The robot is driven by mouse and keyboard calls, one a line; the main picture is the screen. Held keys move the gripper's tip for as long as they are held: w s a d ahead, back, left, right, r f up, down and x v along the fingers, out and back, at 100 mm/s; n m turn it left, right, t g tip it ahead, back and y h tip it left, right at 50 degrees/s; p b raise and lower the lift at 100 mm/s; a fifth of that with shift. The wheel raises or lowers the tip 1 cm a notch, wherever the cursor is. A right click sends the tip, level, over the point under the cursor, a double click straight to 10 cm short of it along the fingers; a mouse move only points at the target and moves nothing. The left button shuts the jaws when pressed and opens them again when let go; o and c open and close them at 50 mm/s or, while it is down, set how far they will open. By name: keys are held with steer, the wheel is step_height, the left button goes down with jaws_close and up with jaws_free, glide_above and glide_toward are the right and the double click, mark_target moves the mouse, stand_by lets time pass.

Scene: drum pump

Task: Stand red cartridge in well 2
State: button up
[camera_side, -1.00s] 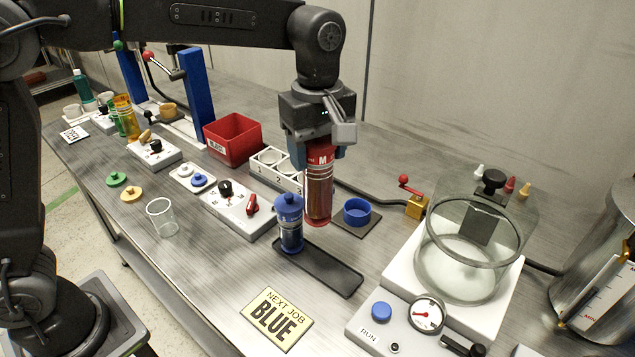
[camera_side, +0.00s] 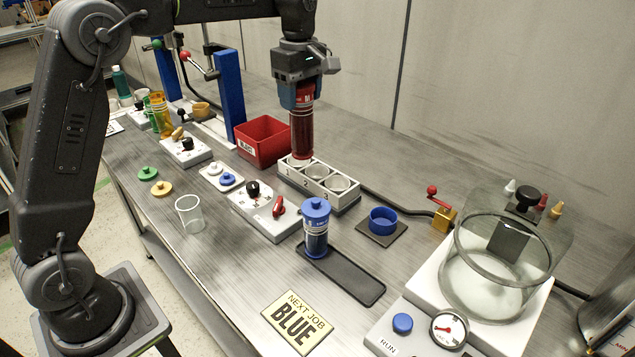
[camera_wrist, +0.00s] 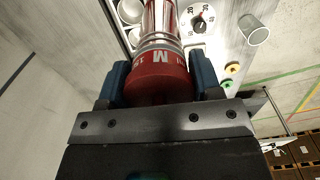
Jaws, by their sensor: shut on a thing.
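My gripper (camera_side: 298,98) is shut on the red cartridge (camera_side: 301,132) by its red cap and holds it upright. The red cap, marked M, also shows between the fingers in the wrist view (camera_wrist: 160,65). The white rack (camera_side: 312,190) has three wells numbered 1 to 3. In the side view the cartridge's lower end overlaps well 1, at the rack's left end; I cannot tell whether it is inside or just above. Well 2 (camera_side: 317,171) and well 3 (camera_side: 338,184) look empty. In the wrist view, two round wells show left of the cartridge.
A red bin (camera_side: 262,140) stands just left of the rack. A blue cartridge (camera_side: 316,230) stands on a black tray (camera_side: 350,280) in front. A blue ring (camera_side: 382,220) sits right of the rack, and a dial box (camera_side: 262,210) lies front left.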

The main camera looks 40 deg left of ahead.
steer(key=a+f+n, duration=0.2)
steer(key=a, duration=1)
steer(key=w+d+f, duration=0.7)
steer(key=d+f, duration=0.2)
steer(key=f, duration=0.1)
steer(key=shift+d+f, duration=0.25)
steer(key=shift+f, duration=0.3)
steer(key=o, duration=1.3)
steer(key=shift+f, duration=0.1)
